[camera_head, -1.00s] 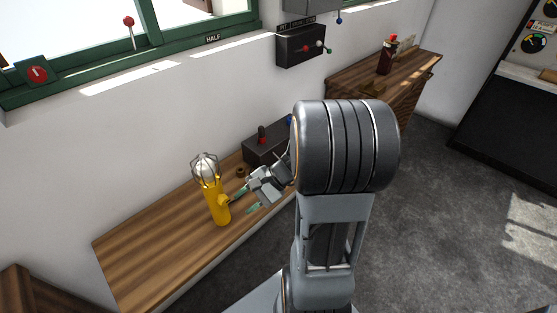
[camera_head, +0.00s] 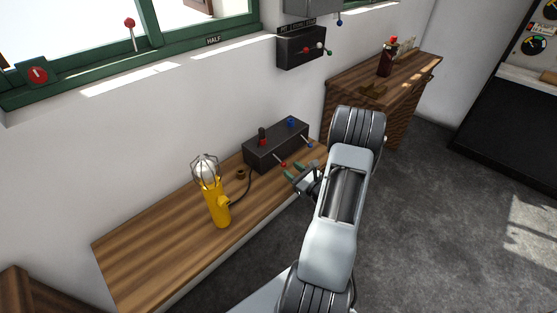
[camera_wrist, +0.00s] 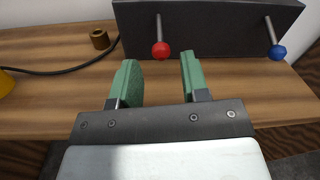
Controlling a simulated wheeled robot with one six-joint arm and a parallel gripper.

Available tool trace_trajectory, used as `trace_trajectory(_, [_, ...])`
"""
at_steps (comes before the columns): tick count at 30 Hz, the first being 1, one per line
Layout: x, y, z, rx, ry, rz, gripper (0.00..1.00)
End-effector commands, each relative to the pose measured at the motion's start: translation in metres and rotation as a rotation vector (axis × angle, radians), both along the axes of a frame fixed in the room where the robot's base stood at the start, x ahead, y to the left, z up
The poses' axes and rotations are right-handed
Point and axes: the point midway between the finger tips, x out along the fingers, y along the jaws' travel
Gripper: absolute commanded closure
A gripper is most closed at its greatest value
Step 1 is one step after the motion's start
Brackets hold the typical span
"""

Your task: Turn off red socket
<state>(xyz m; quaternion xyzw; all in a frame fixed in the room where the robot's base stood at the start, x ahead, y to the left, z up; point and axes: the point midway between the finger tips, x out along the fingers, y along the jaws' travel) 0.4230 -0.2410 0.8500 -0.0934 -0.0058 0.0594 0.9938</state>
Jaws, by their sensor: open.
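A dark socket box (camera_head: 277,146) stands on the wooden bench against the wall. A red plug (camera_head: 262,137) sits in its top left and a blue socket (camera_head: 291,122) on its top right. A red-knobbed lever (camera_head: 284,164) and a blue-knobbed lever (camera_head: 310,145) stick out from its front. In the wrist view, the red knob (camera_wrist: 161,50) is just beyond my fingertips, between their lines, and the blue knob (camera_wrist: 278,52) is to the right. My gripper (camera_wrist: 159,72) is open and empty, with green finger pads, also seen in the head view (camera_head: 296,172).
A yellow caged lamp (camera_head: 217,203) stands on the bench (camera_head: 165,232) to the left, its black cable running toward the box. A small brass ring (camera_wrist: 99,39) lies left of the box. A second wooden cabinet (camera_head: 372,98) stands behind to the right.

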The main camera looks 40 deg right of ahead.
Motion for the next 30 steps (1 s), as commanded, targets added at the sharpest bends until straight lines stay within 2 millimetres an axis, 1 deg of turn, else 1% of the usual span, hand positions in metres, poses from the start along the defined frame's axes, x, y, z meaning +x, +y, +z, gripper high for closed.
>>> trace_trajectory(1, [0.011, 0.002, 0.001, -0.001, 0.0, 0.005, 0.58])
trace_trajectory(6, [0.04, 0.005, 0.001, -0.001, 0.001, 0.004, 0.58])
trace_trajectory(12, [0.063, 0.008, 0.001, 0.0, 0.0, 0.002, 0.58])
trace_trajectory(18, [0.073, 0.009, 0.0, 0.0, 0.001, 0.002, 0.58])
trace_trajectory(27, [0.075, 0.009, 0.0, 0.0, 0.001, 0.001, 0.58])
trace_trajectory(28, [0.075, 0.009, 0.0, 0.0, 0.0, 0.001, 0.59])
trace_trajectory(30, [0.075, 0.009, 0.0, 0.0, 0.0, 0.001, 0.66])
